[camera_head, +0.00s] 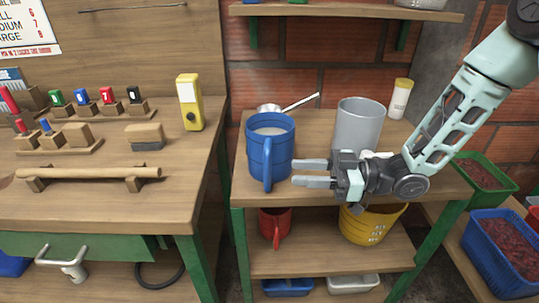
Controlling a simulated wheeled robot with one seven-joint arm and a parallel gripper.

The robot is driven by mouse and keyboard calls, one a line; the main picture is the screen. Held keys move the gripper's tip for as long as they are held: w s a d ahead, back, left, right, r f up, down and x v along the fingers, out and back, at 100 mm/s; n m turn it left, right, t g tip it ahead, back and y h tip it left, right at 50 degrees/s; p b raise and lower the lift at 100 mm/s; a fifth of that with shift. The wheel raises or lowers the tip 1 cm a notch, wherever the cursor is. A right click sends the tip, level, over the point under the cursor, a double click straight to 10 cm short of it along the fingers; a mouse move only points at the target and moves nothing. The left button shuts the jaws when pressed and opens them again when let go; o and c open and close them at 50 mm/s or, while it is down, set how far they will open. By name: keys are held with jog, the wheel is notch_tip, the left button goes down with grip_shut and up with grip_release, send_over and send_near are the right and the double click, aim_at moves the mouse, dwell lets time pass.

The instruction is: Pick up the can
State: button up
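A grey cylindrical can (358,123) stands upright on the top of the small shelf table, near its back. My gripper (296,173) is in front of the can and points left, with its two fingers apart and nothing between them. The fingertips are close to the handle side of a blue jug (259,150); I cannot tell whether they touch it. My gripper hides the lower front of the can. The jug holds something whitish.
A metal scoop (288,104) lies behind the jug, and a yellow-lidded jar (400,98) stands at the back right. Below are a red jug (275,223) and a yellow bucket (370,226). A workbench (100,202) is at left; blue (500,262) and green crates (485,181) are at right.

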aim_at(267, 185)
jog(key=shift+w+a+r, duration=0.1)
jog(key=shift+w+a, duration=0.1)
jog(key=shift+a, duration=1.1)
jog(key=shift+w+a+f, duration=0.1)
jog(key=shift+w+a, duration=0.05)
jog(key=shift+a, duration=1.2)
jog(key=shift+w+a+r, duration=0.1)
jog(key=shift+w+a, duration=0.1)
jog(key=shift+a, duration=1.1)
grip_shut()
jog(key=shift+r, duration=0.1)
